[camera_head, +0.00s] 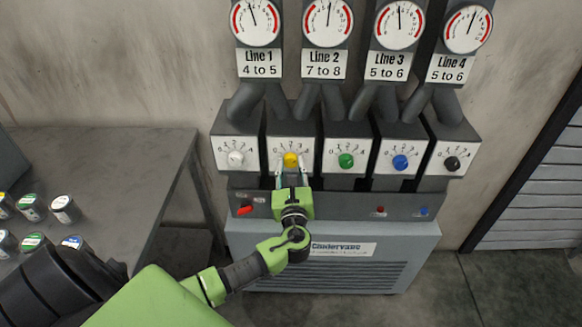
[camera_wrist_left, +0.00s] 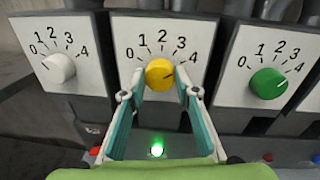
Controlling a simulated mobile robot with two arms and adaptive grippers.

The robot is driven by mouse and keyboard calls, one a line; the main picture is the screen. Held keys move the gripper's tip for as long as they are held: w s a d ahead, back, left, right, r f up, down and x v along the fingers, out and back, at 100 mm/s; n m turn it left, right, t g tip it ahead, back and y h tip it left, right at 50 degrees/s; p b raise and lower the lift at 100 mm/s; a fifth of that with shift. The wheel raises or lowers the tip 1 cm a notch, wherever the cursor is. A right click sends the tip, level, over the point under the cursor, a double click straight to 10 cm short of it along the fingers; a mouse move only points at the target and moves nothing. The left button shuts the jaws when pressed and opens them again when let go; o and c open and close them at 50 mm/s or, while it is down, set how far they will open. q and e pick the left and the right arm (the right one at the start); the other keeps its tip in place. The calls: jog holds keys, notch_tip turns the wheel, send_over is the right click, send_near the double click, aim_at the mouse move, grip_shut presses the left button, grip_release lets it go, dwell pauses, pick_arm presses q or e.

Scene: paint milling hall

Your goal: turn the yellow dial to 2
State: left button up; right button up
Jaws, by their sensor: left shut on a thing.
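The yellow dial (camera_head: 290,160) sits on the second white panel from the left, under the Line 2 and Line 1 gauges. My left gripper (camera_head: 291,172) reaches up to it from below, its fingers shut on the dial. In the left wrist view the yellow dial (camera_wrist_left: 159,74) is between the two fingertips (camera_wrist_left: 158,92). Numbers 0 to 4 arc above it. A small dark mark shows on the dial's right side, seemingly toward the 4, but it is hard to read. My right gripper is not in view.
A white dial (camera_head: 235,159) is to the left; green (camera_head: 346,160), blue (camera_head: 400,162) and black (camera_head: 452,163) dials are to the right. Below runs a ledge with a red switch (camera_head: 245,210). A grey table (camera_head: 120,160) with several cans stands at left.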

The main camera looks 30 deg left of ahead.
pick_arm(q)
jog(key=n+b, duration=0.1)
jog(key=n, duration=0.3)
jog(key=shift+n+h, duration=0.3)
jog(key=shift+n, duration=0.1)
jog(key=n+b, duration=0.1)
jog(key=n, duration=0.2)
jog(key=shift+s+a+b, duration=0.1)
jog(key=shift+b, duration=0.25)
jog(key=shift+n+b, duration=0.5)
jog(key=shift+n, duration=1.1)
jog(key=o, duration=1.1)
jog(key=shift+s, duration=0.1)
jog(key=v, duration=1.1)
jog(key=shift+s+r, duration=0.3)
jog(key=shift+s, duration=0.05)
